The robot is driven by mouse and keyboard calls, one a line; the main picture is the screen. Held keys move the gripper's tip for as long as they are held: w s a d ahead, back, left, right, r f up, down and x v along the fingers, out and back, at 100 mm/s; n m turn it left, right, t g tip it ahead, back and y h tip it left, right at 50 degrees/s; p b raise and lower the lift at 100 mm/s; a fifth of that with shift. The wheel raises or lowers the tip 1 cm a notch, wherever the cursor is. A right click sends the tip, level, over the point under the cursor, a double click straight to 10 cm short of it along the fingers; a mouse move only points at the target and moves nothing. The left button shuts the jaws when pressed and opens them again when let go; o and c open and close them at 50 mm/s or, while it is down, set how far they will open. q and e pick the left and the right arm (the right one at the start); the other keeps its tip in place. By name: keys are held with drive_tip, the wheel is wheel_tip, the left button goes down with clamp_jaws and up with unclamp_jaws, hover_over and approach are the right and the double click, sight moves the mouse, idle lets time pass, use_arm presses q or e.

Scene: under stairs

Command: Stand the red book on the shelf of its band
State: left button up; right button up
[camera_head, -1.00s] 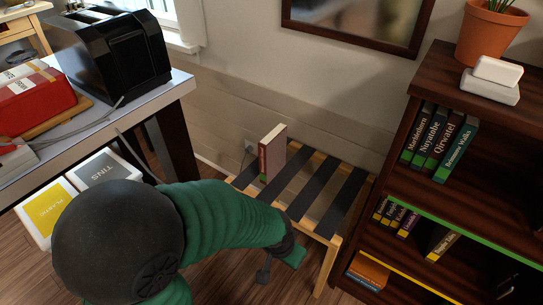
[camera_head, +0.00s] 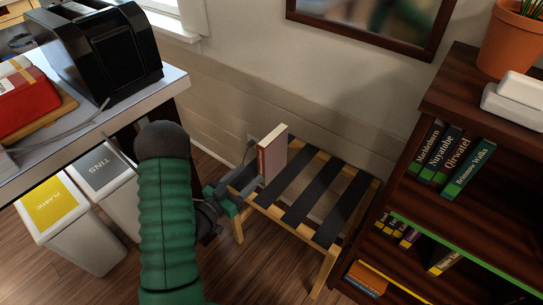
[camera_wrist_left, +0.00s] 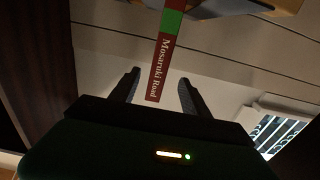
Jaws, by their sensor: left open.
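The red book (camera_head: 272,157) stands upright on the slatted wooden rack. In the left wrist view its spine (camera_wrist_left: 160,70) reads "Mosaruki Road" and bears a green band. My left gripper (camera_head: 243,175) is open beside the book, on its left in the head view. In the left wrist view the spine lies between the two apart fingers (camera_wrist_left: 156,92). Whether they touch it cannot be told. Below is a yellow-edged shelf (camera_head: 395,283). My right gripper is not in view.
The rack (camera_head: 325,238) has dark straps and stands against the wall. A table (camera_head: 178,84) with a black toaster (camera_head: 115,60) is at left, bins (camera_head: 62,215) beneath. A plant pot (camera_head: 508,40) and white boxes (camera_head: 512,100) top the bookcase. The green-edged shelf has free room at right.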

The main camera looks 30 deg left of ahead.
sight(260, 164)
use_arm(q)
drive_tip(key=w, duration=0.2)
drive_tip(key=w+b, duration=0.1)
drive_tip(key=w, duration=0.4)
drive_tip(key=shift+w+d+f, duration=0.15)
drive_tip(key=shift+w+d, duration=0.1)
drive_tip(key=shift+w, duration=0.05)
drive_tip(key=w+b, duration=0.2)
drive_tip(key=w, duration=0.1)
drive_tip(key=w+b, duration=0.1)
drive_tip(key=w, duration=0.1)
drive_tip(key=shift+d+f, duration=0.2)
drive_tip(key=shift+d, duration=0.1)
drive_tip(key=shift+w+r, duration=0.1)
drive_tip(key=shift+w, duration=0.2)
drive_tip(key=shift+r, duration=0.1)
clamp_jaws()
